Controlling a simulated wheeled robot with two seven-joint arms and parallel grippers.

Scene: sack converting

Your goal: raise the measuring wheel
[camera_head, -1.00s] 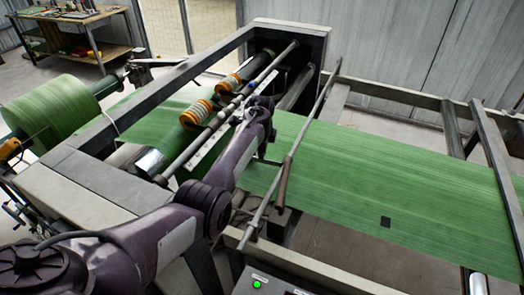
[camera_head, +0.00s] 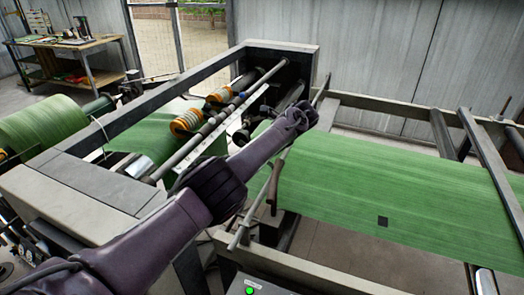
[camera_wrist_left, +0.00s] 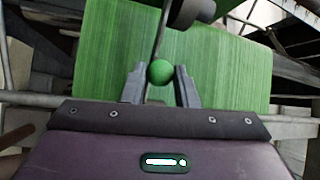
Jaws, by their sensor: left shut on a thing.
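In the left wrist view a green ball knob (camera_wrist_left: 160,72) sits between the two grey fingers of my left gripper (camera_wrist_left: 160,78), which is shut on it. A thin rod runs up from the knob beside a dark wheel (camera_wrist_left: 190,12), apparently the measuring wheel, cut off by the top edge. Behind it lies the green woven web (camera_wrist_left: 225,75). In the head view my left gripper (camera_head: 300,115) is at the end of the purple arm, near the long thin bar; the knob and wheel cannot be made out there. My right gripper is not in view.
The green web (camera_head: 390,190) spans the frame at right, with a dark square mark on it. A thin bar (camera_head: 255,205) crosses beside my arm. Orange-ringed rollers (camera_head: 187,122) and a green roll (camera_head: 45,125) are at left. A workbench (camera_head: 65,60) stands behind.

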